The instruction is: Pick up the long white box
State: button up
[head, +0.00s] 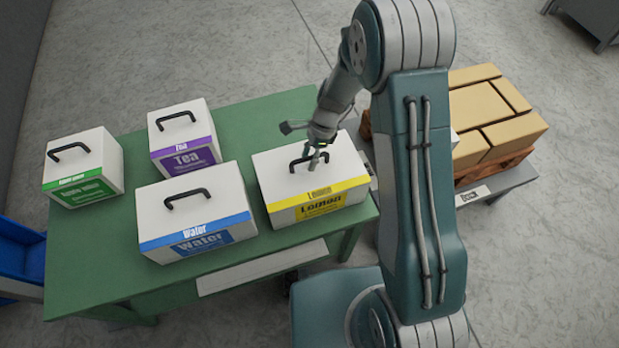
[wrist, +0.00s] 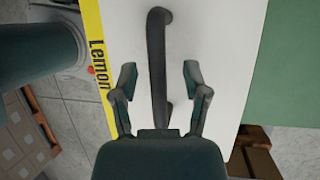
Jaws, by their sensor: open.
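A long white box with a yellow Lemon label (head: 283,191) stands at the right end of the green table, its black handle (head: 308,160) on top. Another long white box with a blue Water label (head: 191,221) stands left of it. My gripper (head: 315,160) is directly above the Lemon box at its handle. In the wrist view the open fingers (wrist: 160,78) lie on either side of the black handle (wrist: 157,50), over the white lid (wrist: 205,35). I cannot tell whether the fingers touch the handle.
Two smaller white boxes, with a purple Tea label (head: 182,137) and a green label (head: 82,170), stand on the green table (head: 240,117). Brown cartons (head: 490,120) sit on a pallet at the right. A blue bin (head: 20,255) is at the far left.

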grip_shut()
dwell(0.4)
